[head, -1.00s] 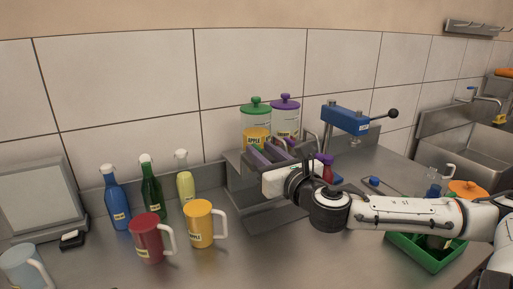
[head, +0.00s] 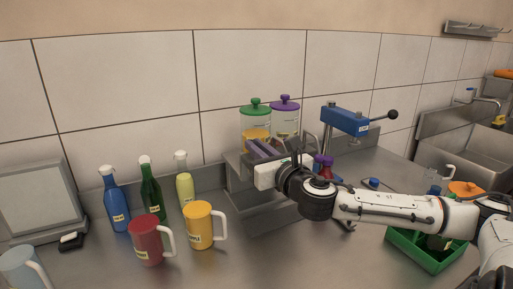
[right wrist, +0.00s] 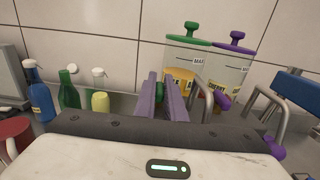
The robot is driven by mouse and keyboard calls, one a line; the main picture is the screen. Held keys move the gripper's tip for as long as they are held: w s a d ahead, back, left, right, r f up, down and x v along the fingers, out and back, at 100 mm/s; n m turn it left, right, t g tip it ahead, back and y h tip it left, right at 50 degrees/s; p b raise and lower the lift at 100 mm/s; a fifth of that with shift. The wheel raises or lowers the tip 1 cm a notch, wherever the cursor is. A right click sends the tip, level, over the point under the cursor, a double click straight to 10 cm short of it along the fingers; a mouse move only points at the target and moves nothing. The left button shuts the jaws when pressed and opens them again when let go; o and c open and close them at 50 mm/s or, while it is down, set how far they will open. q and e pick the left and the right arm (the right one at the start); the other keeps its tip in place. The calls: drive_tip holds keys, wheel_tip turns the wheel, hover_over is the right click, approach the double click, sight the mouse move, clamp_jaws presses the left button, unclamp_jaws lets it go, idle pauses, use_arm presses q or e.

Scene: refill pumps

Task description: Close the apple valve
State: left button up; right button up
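The apple dispenser (head: 255,118) is a clear jar with a green lid and yellow contents on the metal stand at the back; it also shows in the right wrist view (right wrist: 186,62). My right gripper (head: 257,146) is in front of it, its purple fingers pointing at the stand. In the right wrist view the fingers (right wrist: 162,88) are apart, with a small green part (right wrist: 161,91), apparently the apple valve, visible between them. I cannot tell whether they touch it. The valve is hidden in the head view. My left gripper is not in view.
A purple-lidded dispenser (head: 285,117) stands right beside the apple one, with a purple valve (right wrist: 223,102). A blue press (head: 345,120) is further right. Bottles, a red mug (head: 146,240) and a yellow mug (head: 199,226) stand left. A green crate (head: 425,255) is at right.

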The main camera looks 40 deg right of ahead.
drive_tip(key=shift+a+r+m+h, duration=0.1)
drive_tip(key=shift+m+h, duration=0.2)
drive_tip(key=shift+h, duration=0.1)
clamp_jaws()
drive_tip(key=shift+g, duration=0.3)
drive_tip(key=m+g+h, duration=0.1)
drive_tip(key=m+h, duration=0.1)
drive_tip(key=m+g+h, duration=0.1)
drive_tip(key=h, duration=0.2)
drive_tip(key=shift+w+a+m+g+p, duration=0.1)
drive_tip(key=shift+m+g+p, duration=0.3)
drive_tip(key=m+g+h, duration=0.2)
drive_tip(key=m+g, duration=0.1)
drive_tip(key=g, duration=0.1)
drive_tip(key=m+g+h, duration=0.3)
drive_tip(key=g, duration=0.1)
drive_tip(key=shift+h, duration=0.3)
drive_tip(key=m+g, duration=0.2)
drive_tip(key=g, duration=0.1)
drive_tip(key=m+g+h, duration=0.1)
drive_tip(key=m+g, duration=0.1)
drive_tip(key=g, duration=0.1)
drive_tip(key=shift+m+g, duration=0.3)
drive_tip(key=shift+g, duration=0.1)
drive_tip(key=shift+m+g+y, duration=0.3)
drive_tip(key=shift+m+g, duration=0.9)
drive_tip(key=shift+g, duration=0.6)
drive_tip(key=shift+d+m+g, duration=0.2)
drive_tip(key=shift+m+g, duration=0.2)
drive_tip(key=shift+g, duration=0.2)
